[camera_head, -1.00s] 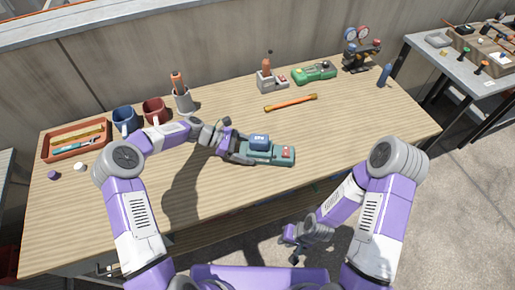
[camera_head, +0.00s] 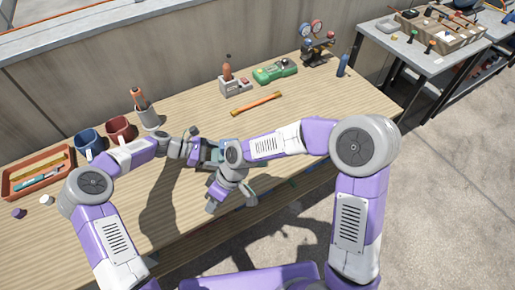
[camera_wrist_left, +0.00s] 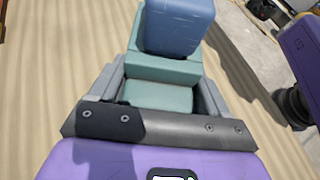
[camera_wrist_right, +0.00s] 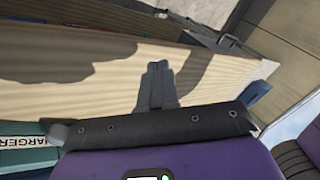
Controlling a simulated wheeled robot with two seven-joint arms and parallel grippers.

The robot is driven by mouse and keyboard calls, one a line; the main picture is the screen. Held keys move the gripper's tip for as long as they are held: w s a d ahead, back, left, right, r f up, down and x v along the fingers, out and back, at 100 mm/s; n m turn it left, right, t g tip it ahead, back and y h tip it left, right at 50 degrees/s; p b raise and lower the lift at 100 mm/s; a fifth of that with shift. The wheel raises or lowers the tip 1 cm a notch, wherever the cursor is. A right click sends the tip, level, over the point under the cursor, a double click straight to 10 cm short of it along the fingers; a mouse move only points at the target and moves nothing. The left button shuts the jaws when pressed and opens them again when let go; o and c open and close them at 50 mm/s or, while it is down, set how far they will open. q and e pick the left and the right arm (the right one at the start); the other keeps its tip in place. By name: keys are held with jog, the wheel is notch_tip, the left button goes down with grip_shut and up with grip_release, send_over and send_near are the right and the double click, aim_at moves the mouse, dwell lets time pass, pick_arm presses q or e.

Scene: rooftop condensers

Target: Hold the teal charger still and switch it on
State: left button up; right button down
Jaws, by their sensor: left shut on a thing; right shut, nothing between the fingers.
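The teal charger (camera_wrist_left: 158,96) lies on the wooden table, with a blue block-shaped battery (camera_wrist_left: 178,26) on top. My left gripper (camera_head: 196,150) is shut on one end of it, a finger along each side in the left wrist view. In the head view my right arm hides most of the charger. My right gripper (camera_head: 211,206) is shut and empty near the table's front edge, pointing down; its closed fingers (camera_wrist_right: 158,82) show in the right wrist view. There the charger's labelled side (camera_wrist_right: 28,142) is at the lower left, apart from the fingers. Its switch is hidden.
An orange bar (camera_head: 256,104), a green device (camera_head: 275,71) and a grey holder with an orange-handled tool (camera_head: 234,86) are at the back. Mugs (camera_head: 120,130) and a terracotta tray (camera_head: 36,174) stand at the left.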

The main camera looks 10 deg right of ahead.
pick_arm(q)
jog(key=shift+r, duration=0.1)
pick_arm(e)
jog(key=w+d+r+n+t+h, duration=0.2)
jog(key=w+d+r+t+h, duration=0.1)
jog(key=w+d+r, duration=0.7)
jog(key=w+d+r+n+t+h, duration=0.2)
jog(key=w+d+r+t+h, duration=0.15)
jog(key=w+d+r, duration=0.5)
jog(key=a+f+g, duration=0.1)
jog(key=f+n+g, duration=0.1)
jog(key=g, duration=0.1)
jog(key=a+f+n+g, duration=0.1)
jog(key=g, duration=0.1)
jog(key=shift+a+f+y, duration=0.3)
jog(key=shift+y, duration=0.05)
jog(key=shift+f, duration=0.1)
jog(key=f, duration=0.4)
jog(key=s+f, duration=0.1)
jog(key=f, duration=0.8)
jog(key=shift+s+f, duration=0.3)
jog(key=shift+f, duration=0.05)
